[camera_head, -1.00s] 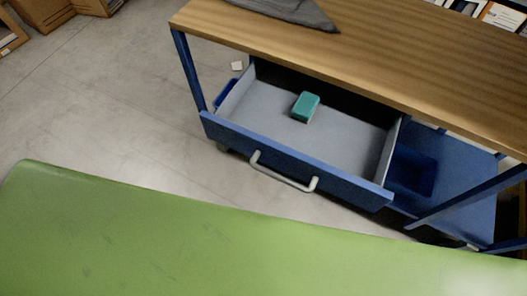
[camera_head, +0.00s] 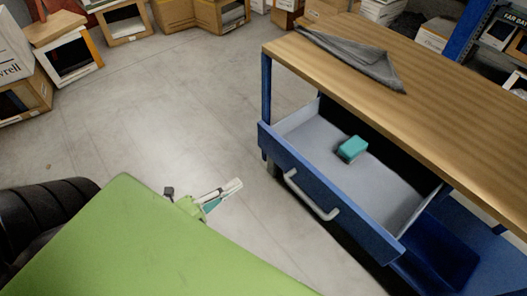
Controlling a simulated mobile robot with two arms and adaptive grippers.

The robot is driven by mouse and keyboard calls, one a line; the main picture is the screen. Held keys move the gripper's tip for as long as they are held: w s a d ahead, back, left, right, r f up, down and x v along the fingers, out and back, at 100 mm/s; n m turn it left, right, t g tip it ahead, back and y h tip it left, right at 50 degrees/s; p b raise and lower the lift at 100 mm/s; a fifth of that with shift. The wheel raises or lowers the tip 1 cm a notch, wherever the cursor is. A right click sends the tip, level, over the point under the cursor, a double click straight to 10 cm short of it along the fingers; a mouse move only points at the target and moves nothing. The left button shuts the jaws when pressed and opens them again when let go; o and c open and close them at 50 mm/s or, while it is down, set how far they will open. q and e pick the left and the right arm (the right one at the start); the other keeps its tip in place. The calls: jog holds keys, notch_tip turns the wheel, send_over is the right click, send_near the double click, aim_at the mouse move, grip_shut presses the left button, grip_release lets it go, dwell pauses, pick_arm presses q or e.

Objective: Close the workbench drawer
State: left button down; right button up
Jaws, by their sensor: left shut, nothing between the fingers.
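The workbench drawer (camera_head: 325,190) stands pulled out of the blue workbench, under its wooden top (camera_head: 420,105). It has a blue front, a grey inside and a pale bar handle (camera_head: 309,197). A teal block (camera_head: 352,148) lies in the drawer. My left gripper (camera_head: 232,187) shows past the edge of my green body, left of the drawer front and apart from it. Its fingers are shut with nothing in them. My right gripper is not in view.
A grey cloth (camera_head: 352,60) lies on the bench top near its far edge. Cardboard boxes (camera_head: 200,12) and box-like items stand along the back and left. A blue bin (camera_head: 440,255) sits below the drawer on the right. The floor (camera_head: 150,100) left of the bench is clear.

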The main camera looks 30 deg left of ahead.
pick_arm(q)
jog(key=b, duration=0.1)
send_near(279, 155)
jog(key=b+x, duration=0.2)
jog(key=x, duration=0.4)
jog(key=shift+w+a+f, duration=0.1)
jog(key=shift+f, duration=0.05)
jog(key=shift+w, duration=0.4)
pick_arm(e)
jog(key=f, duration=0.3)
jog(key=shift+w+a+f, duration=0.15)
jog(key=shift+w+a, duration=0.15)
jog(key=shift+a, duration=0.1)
